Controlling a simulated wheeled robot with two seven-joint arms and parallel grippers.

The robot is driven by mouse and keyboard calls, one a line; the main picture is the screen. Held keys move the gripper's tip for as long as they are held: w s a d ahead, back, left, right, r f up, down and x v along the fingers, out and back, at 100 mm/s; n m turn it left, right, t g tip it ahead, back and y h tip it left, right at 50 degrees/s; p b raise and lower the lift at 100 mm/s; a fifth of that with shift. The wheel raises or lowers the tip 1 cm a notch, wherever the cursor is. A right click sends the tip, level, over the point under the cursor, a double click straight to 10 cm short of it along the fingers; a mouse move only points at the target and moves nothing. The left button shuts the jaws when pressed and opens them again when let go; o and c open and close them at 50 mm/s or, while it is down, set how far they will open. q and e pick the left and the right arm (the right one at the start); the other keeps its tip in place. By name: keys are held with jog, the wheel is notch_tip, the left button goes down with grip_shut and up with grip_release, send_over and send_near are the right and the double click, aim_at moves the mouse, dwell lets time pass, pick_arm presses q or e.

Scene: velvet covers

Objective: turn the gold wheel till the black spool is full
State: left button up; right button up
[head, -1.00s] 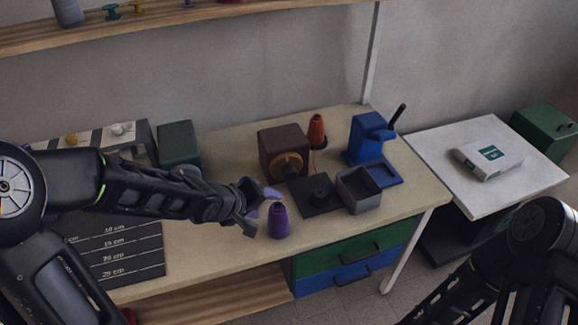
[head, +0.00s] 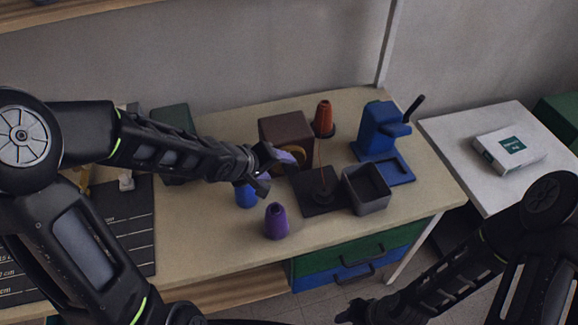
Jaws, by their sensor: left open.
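The gold wheel (head: 291,152) is on the front of a brown box (head: 286,127) and is partly hidden by my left gripper. My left gripper (head: 281,170) is open at the wheel's left front; I cannot tell whether it touches the wheel. The black spool (head: 322,193) stands on a dark plate (head: 310,209) right of the gripper. A thin orange thread runs down to it from near the orange cone (head: 323,119). How much thread is on the spool is too small to tell. My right gripper (head: 354,312) is low at the bottom edge, its jaws unclear.
A purple cone (head: 276,222) and a blue cone (head: 246,197) stand in front of and below my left gripper. A grey open bin (head: 367,202) is right of the plate, with a blue cranked device (head: 381,132) behind. Bare tabletop (head: 200,232) lies at the front left.

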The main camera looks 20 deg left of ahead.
aim_at(287, 169)
pick_arm(q)
jog(key=b+x, duration=0.6)
jog(key=x, duration=0.1)
jog(key=shift+s+f, duration=0.1)
jog(key=shift+f, duration=0.05)
jog(key=shift+w+d+f, duration=0.1)
jog(key=shift+w+f, duration=0.1)
jog(key=shift+w, duration=0.15)
grip_shut()
dwell(0.3)
